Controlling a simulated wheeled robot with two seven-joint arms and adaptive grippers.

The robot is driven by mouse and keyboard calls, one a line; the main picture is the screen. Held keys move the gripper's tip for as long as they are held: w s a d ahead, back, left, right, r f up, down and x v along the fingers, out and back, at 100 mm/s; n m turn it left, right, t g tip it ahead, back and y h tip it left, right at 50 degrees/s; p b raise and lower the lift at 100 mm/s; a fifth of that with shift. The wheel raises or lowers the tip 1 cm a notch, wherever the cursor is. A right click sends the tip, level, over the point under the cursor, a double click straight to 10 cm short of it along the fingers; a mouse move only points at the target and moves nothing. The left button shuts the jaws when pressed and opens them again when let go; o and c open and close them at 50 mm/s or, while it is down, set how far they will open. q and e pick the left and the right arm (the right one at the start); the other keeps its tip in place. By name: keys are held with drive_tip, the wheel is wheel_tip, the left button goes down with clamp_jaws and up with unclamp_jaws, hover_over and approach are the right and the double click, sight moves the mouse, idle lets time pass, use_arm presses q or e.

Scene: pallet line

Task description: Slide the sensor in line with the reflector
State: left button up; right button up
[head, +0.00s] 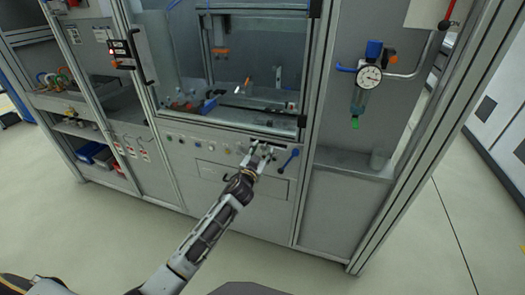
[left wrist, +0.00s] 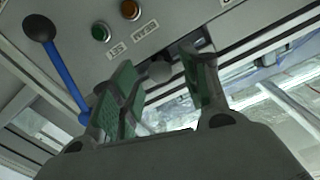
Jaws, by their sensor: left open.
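My left gripper (head: 259,150) is open in front of the control panel (head: 200,150), below the cabinet window. I cannot tell whether the fingers touch the knob. Inside the window there is an orange part (head: 221,51) on an upright and small parts on the floor. I cannot tell which part is the sensor or the reflector. My right gripper is not in view.
A blue lever (head: 289,158) is right of the gripper; it also shows in the left wrist view (left wrist: 62,75), near green (left wrist: 101,31) and orange (left wrist: 130,9) buttons. A pressure gauge (head: 369,75) hangs at right. The floor in front is clear.

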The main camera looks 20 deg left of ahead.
use_arm(q)
drive_tip(key=shift+w, duration=0.6)
drive_tip(key=c, duration=0.9)
clamp_jaws()
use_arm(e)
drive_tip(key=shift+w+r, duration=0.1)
